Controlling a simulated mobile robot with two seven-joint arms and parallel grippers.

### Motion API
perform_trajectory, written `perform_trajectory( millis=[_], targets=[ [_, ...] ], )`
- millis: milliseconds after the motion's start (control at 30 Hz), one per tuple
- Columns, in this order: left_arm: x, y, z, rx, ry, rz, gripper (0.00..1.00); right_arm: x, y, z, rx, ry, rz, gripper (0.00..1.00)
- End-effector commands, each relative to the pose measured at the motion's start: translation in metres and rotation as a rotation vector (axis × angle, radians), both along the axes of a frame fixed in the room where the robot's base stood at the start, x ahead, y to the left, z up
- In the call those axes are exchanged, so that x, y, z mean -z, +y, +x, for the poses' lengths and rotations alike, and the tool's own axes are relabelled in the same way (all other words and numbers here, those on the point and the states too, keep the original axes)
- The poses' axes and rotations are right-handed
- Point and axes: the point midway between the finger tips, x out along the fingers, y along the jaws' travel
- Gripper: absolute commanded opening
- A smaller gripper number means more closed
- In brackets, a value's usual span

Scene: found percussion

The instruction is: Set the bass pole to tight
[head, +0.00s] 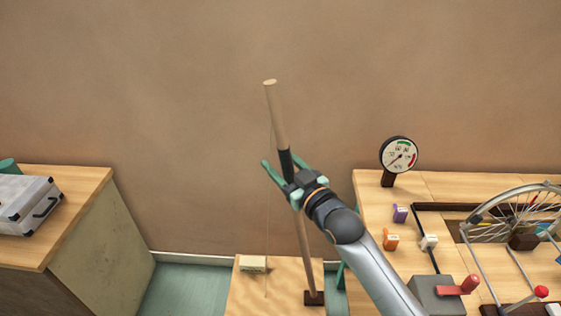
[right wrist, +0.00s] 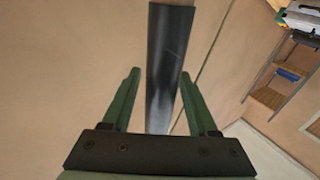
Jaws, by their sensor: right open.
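The bass pole (head: 275,115) is a pale wooden stick with a black grip sleeve, standing nearly upright with its top leaning left. Its foot is at a dark block (head: 313,298) on a low wooden board. A thin string runs down from near its top to the board. My right gripper (head: 284,172) is open with its green fingers on either side of the black sleeve. In the right wrist view the sleeve (right wrist: 168,60) passes between the open fingers (right wrist: 165,100), with gaps visible on both sides. My left gripper is out of view.
A round gauge (head: 399,155) with green and red arcs stands on the right table (head: 370,200); its needle seems to point lower left. A spoked wheel (head: 510,215) and a red-handled crank (head: 458,286) are there too. A grey case (head: 28,203) lies on the left cabinet.

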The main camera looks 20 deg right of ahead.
Motion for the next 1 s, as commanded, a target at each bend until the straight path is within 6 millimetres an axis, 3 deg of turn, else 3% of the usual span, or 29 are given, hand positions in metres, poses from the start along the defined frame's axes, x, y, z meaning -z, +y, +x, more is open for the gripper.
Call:
perform_trajectory(
  millis=[267, 800, 1000],
  targets=[
    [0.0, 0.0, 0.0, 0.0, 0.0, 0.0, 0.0, -0.0001, 0.0007, 0.0017, 0.0, 0.0, 0.0, 0.59],
    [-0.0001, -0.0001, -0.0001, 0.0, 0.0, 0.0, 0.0, 0.0001, 0.0004, 0.0014, 0.0, 0.0, 0.0, 0.01],
    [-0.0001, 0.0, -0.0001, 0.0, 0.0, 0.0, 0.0, 0.0001, 0.0004, 0.0014, 0.0, 0.0, 0.0, 0.0]
  ],
)
